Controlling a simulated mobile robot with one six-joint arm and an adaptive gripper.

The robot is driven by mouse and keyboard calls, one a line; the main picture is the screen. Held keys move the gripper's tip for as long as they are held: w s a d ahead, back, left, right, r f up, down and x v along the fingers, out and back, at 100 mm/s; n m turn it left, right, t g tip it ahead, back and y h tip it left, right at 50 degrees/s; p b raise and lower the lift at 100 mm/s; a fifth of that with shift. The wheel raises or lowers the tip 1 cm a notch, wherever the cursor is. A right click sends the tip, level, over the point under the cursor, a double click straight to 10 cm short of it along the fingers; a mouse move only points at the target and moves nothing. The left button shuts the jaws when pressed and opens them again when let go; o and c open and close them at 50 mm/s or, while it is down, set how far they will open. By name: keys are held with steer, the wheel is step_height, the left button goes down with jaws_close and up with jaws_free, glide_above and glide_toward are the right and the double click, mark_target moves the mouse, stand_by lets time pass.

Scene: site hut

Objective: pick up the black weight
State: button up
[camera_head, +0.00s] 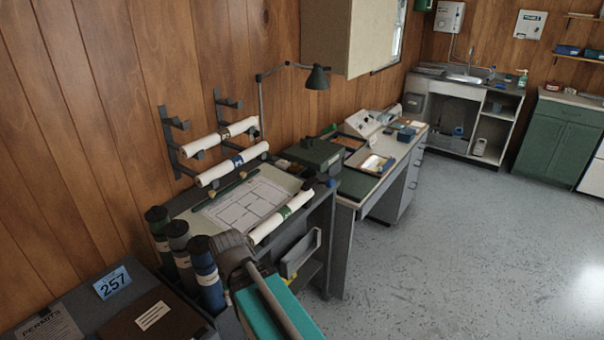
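A small dark object (309,184) sits at the far right corner of the drawing on the plan table, and it may be the black weight; it is too small to be sure. A white drawing sheet (246,206) lies on the table, with a dark green bar across its upper part. My arm reaches in from the bottom edge, and its dark grey end, my gripper (231,246), is at the near edge of the plan table, short of the dark object and apart from it. Its fingers cannot be made out, and nothing held is visible.
Blue, grey and dark tubes (205,272) stand close left of my gripper. A white roll (282,217) lies along the table's near edge. Wall racks hold more rolls (220,136). The floor (450,240) at right is clear.

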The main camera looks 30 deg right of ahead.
steer(key=shift+d, duration=0.2)
steer(key=shift+d, duration=0.1)
